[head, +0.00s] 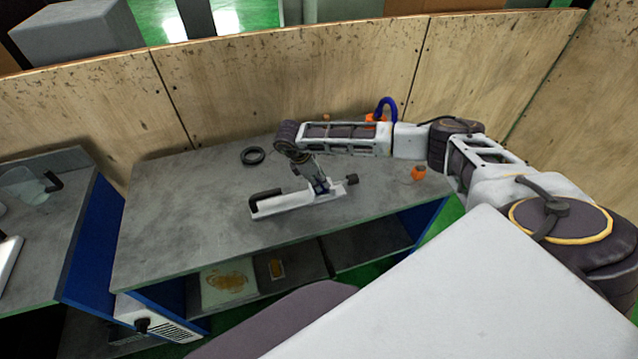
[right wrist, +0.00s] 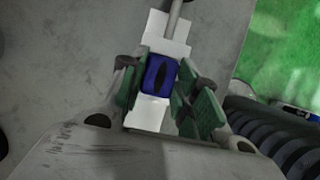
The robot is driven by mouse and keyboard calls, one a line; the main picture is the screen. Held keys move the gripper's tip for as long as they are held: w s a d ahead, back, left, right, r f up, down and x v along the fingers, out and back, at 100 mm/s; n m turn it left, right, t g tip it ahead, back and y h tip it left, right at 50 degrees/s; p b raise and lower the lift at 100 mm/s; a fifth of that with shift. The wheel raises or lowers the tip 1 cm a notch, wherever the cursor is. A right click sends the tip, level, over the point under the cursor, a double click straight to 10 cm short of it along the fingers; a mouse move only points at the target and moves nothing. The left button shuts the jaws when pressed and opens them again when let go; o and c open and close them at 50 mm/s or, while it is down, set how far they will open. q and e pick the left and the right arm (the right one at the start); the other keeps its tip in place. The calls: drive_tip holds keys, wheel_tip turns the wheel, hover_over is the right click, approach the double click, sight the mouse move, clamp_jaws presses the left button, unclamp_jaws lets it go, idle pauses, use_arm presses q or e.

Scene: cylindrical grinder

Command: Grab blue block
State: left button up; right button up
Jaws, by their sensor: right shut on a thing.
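The blue block (right wrist: 158,75) shows in the right wrist view, with a dark mark on its face. It sits between the green-padded fingers of my right gripper (right wrist: 160,88), which is shut on it. The white fixture also shows beneath the block in the right wrist view (right wrist: 147,117); I cannot tell whether block and fixture touch. My left gripper is out of view.
The grey bench (head: 185,215) has free room left of the fixture. A black ring (head: 253,156) lies at its back, and an orange object (head: 418,173) stands at the right. Wooden panels (head: 300,75) rise behind. Another bench (head: 45,240) with a clear container stands left.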

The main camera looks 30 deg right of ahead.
sight(319, 182)
drive_tip(key=shift+r+b, duration=0.75)
drive_tip(key=shift+r, duration=3.6)
